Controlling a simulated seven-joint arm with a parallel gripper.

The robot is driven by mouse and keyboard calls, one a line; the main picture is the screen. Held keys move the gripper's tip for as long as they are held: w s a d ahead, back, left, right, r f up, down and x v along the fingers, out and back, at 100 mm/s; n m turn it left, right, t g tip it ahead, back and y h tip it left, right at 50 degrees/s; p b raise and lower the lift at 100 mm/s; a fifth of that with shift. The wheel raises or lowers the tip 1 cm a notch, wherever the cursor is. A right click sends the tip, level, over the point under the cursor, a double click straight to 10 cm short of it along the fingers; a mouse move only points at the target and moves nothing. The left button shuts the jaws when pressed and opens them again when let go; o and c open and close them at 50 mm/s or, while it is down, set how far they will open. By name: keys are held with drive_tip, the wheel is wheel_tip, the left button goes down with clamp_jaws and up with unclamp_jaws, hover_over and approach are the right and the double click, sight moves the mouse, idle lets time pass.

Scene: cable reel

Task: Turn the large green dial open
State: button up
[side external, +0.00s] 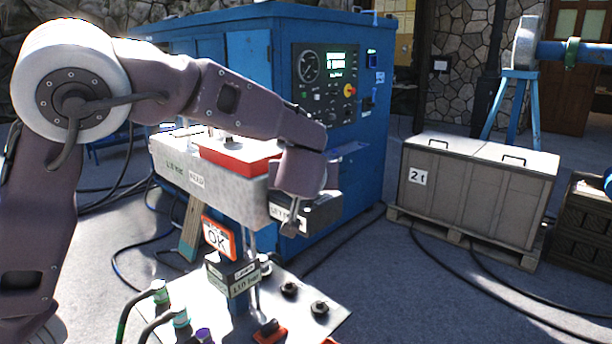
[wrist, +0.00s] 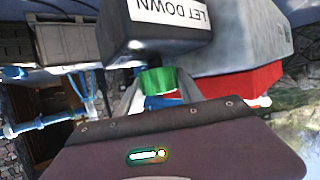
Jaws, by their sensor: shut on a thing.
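The green dial (wrist: 158,80) shows in the wrist view, just below a dark box (wrist: 155,30) with a white "LET DOWN" label. My gripper (wrist: 160,88) has its pale fingers on either side of the dial and is shut on it. The dial cannot be made out there, and my wrist hides part of the box. How far the dial is turned cannot be told.
A long grey box (side external: 215,182) with a red block (side external: 238,155) lies close by my wrist. Below stand an orange-framed "OK" sign (side external: 219,238) and a pale panel (side external: 300,300) with knobs and cable plugs. A blue cabinet (side external: 260,75) stands behind. A grey crate (side external: 475,195) stands right.

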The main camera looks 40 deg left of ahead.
drive_tip(key=m+t+h, duration=0.1)
drive_tip(key=m+h, duration=0.2)
drive_tip(key=m+t+h, duration=0.2)
drive_tip(key=shift+a+m+h, duration=0.1)
drive_tip(key=shift+m+h, duration=1.2)
drive_tip(key=shift+h, duration=0.4)
drive_tip(key=o, duration=1.4)
drive_tip(key=v, duration=0.7)
